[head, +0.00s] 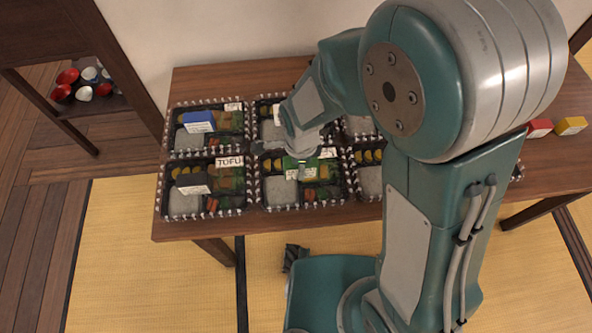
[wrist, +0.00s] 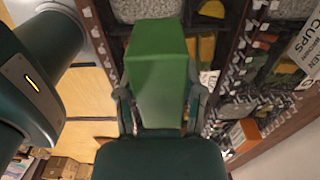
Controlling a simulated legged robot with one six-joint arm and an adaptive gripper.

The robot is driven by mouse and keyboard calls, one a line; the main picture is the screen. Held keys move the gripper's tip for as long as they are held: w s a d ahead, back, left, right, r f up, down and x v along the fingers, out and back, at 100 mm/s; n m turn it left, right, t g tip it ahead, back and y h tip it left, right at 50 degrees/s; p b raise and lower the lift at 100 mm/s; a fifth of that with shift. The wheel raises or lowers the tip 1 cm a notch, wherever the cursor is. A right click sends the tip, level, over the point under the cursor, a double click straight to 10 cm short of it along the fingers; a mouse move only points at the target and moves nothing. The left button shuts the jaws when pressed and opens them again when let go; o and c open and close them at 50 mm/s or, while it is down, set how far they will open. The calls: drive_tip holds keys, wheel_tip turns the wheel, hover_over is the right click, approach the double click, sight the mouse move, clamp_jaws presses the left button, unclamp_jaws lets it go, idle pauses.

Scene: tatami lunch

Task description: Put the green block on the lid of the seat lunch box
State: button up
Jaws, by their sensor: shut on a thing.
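My gripper (wrist: 158,100) is shut on the green block (wrist: 158,62), with one finger on each side of it in the wrist view. In the head view my gripper (head: 301,160) is over the front-row lunch box second from the left (head: 277,192), with a bit of green beside it. I cannot tell whether the block touches anything below. Several black lunch boxes stand in two rows on the table. A TOFU label (head: 229,161) shows on the front left box. I cannot read which box is the seat lunch box, and my arm hides part of the rows.
A blue block (head: 199,121) is on the back left box and a dark block (head: 192,184) on the front left one. Red (head: 539,128) and yellow (head: 570,125) blocks lie at the table's right. The wooden table's (head: 190,231) front edge is bare.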

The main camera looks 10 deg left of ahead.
drive_tip(key=shift+w+a+f, duration=0.1)
drive_tip(key=shift+a+f, duration=0.3)
drive_tip(key=shift+f, duration=1.7)
drive_tip(key=shift+f, duration=0.1)
drive_tip(key=o, duration=1.2)
drive_tip(key=shift+c, duration=0.2)
wheel_tip(320, 180, up, 12)
drive_tip(key=shift+r, duration=0.15)
